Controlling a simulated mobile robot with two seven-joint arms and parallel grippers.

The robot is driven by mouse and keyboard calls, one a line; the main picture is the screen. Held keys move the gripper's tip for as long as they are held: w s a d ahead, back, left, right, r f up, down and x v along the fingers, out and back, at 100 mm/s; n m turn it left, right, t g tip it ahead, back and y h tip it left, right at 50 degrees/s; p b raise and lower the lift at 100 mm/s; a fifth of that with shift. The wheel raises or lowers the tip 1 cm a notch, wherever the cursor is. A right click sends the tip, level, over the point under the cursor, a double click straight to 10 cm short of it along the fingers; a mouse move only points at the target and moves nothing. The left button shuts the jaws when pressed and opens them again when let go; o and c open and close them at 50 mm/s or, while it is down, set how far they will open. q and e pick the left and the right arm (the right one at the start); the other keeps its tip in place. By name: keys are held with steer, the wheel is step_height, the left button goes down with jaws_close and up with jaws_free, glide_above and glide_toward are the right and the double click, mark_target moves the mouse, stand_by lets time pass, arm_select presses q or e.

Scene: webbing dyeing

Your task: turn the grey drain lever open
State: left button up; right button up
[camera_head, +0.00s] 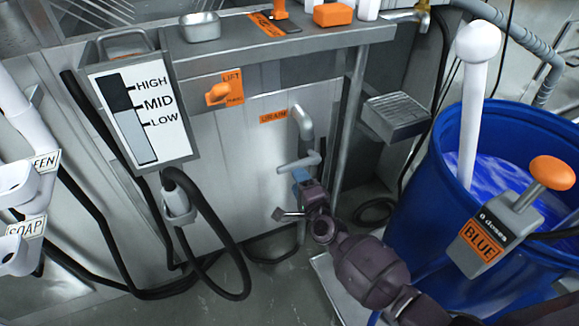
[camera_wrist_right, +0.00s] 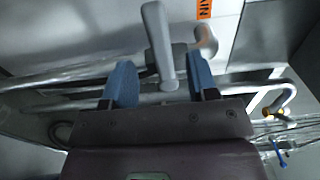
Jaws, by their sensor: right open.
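The grey drain lever (camera_head: 298,163) sticks out from the pale panel below the orange drain label (camera_head: 273,117). In the right wrist view the lever (camera_wrist_right: 160,48) slants down, its lower end between my two blue fingers. My right gripper (camera_head: 300,178) comes in from the lower right and is at the lever. In the wrist view the right gripper (camera_wrist_right: 161,82) is open, with a visible gap between each finger and the lever. My left gripper is out of view.
A grey bent pipe (camera_head: 303,125) is just above the lever. A blue barrel (camera_head: 415,190) of blue liquid stands at the right, with a dose box marked BLUE (camera_head: 493,228). A level gauge (camera_head: 139,110) and black hose (camera_head: 238,265) are at the left.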

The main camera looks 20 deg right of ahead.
mark_target(290, 167)
steer(key=shift+w+b, duration=0.6)
steer(key=shift+w, duration=2.7)
steer(key=shift+a, duration=0.1)
steer(key=shift+c, duration=0.3)
jaws_close()
